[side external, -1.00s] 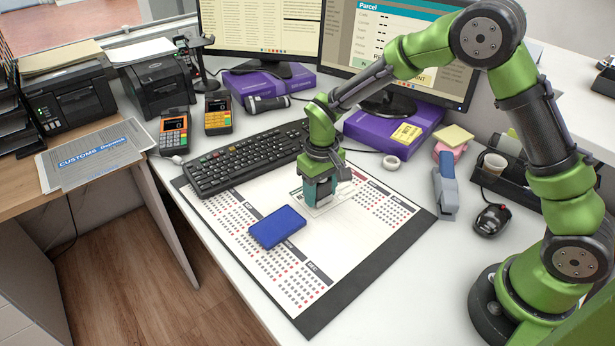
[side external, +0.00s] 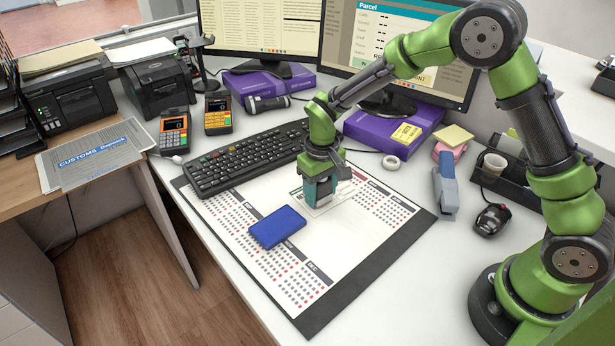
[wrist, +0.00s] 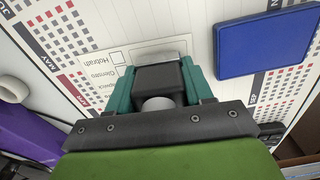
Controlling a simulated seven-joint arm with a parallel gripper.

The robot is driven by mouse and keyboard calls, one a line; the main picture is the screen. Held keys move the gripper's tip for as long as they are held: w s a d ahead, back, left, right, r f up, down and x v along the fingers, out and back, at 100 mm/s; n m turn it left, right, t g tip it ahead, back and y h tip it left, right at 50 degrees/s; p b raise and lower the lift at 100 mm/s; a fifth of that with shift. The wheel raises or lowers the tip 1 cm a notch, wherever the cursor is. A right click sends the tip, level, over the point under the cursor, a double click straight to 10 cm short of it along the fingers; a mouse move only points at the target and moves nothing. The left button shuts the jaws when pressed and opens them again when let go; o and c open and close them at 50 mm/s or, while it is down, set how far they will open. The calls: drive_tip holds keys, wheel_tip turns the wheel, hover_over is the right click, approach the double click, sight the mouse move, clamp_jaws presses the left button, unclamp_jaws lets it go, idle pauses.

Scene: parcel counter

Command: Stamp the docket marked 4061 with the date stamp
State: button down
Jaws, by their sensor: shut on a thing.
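My gripper (side external: 319,201) points down over the desk mat, its teal fingers shut on the date stamp. In the wrist view, the stamp is a dark block (wrist: 160,80) between the fingers (wrist: 162,84). Its lower face is hidden. A white docket (side external: 341,196) lies on the mat right under the gripper, and it also shows in the wrist view (wrist: 108,72). Its printed lines are partly covered by the gripper, and I cannot read a number on it. Whether the stamp touches the paper is not clear. A blue ink pad (side external: 278,227) lies nearer the front, apart from the gripper.
The calendar desk mat (side external: 360,262) is clear at the front right. A keyboard (side external: 248,158) lies behind left of the gripper. A stapler (side external: 445,188), a tape roll (side external: 391,162) and a mouse (side external: 491,219) are to the right. Monitors and purple boxes stand behind.

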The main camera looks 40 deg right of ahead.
drive_tip(key=shift+r, duration=2.6)
